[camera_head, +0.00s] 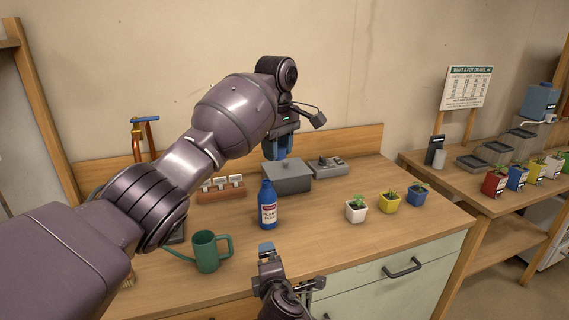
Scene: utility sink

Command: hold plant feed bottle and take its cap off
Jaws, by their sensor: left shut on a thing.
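The plant feed bottle (267,207) is blue with a white and red label. It stands upright on the wooden bench, with no gripper touching it. Its narrow top is blue, and I cannot tell whether a cap is on it. My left gripper (278,148) points down, above and behind the bottle, in front of the wall and over a grey box. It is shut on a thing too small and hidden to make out. My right gripper (267,250) is low in front of the bottle, apart from it; its finger gap is not clear.
A green watering can (207,252) stands left of the bottle. The grey box (287,178) and a wooden label holder (221,190) are behind. White (356,210), yellow (389,202) and blue (417,194) plant pots stand to the right. Bench between bottle and pots is clear.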

